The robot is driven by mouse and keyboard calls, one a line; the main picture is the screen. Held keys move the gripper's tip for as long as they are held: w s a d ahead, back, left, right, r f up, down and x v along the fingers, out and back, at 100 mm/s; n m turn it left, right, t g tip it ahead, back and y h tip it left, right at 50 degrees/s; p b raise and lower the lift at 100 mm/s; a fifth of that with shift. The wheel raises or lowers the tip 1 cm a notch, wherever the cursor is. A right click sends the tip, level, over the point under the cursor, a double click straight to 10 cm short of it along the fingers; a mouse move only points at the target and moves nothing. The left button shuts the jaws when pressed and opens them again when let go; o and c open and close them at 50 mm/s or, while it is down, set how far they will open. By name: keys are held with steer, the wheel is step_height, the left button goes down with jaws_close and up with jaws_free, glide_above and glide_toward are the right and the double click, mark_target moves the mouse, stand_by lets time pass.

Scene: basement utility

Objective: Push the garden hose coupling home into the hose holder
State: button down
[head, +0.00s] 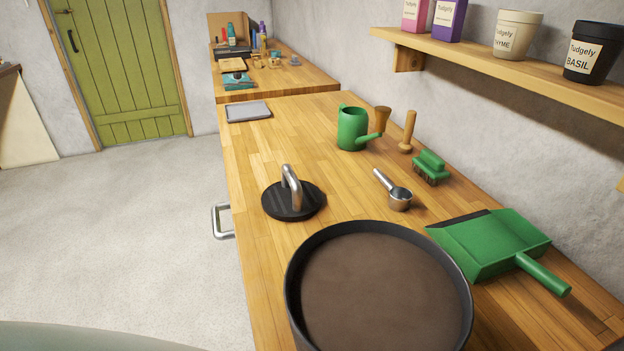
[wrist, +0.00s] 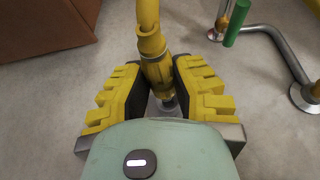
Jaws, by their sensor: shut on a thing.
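My gripper (wrist: 160,67) shows in the wrist view, with its yellow, black-padded fingers on either side of a yellow garden hose coupling (wrist: 158,73). It is shut on the coupling. A yellow hose-like length (wrist: 148,14) runs from the coupling to the top edge of the view. A small grey metallic part shows below the coupling, between the fingers; I cannot tell whether it belongs to the coupling or the hose holder. I cannot make out the hose holder for certain in either view. The head view does not show my gripper or the coupling.
In the wrist view, a bent metal tube (wrist: 283,48) with round end plates and a green cylinder (wrist: 237,22) are at right. A brown block-like thing (wrist: 45,28) is at upper left. The head view shows a cluttered wooden worktop (head: 290,130) and open floor at left.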

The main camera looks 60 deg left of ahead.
steer(key=shift+w+d, duration=0.1)
steer(key=shift+w, duration=0.4)
stand_by(0.4)
steer(key=shift+w+d+b, duration=0.2)
steer(key=shift+w+b, duration=0.1)
steer(key=shift+w, duration=0.35)
steer(key=shift+w+d+b, duration=0.15)
steer(key=shift+w+b, duration=0.15)
steer(key=shift+w, duration=0.3)
steer(key=c, duration=0.8)
jaws_free()
steer(key=shift+c, duration=0.2)
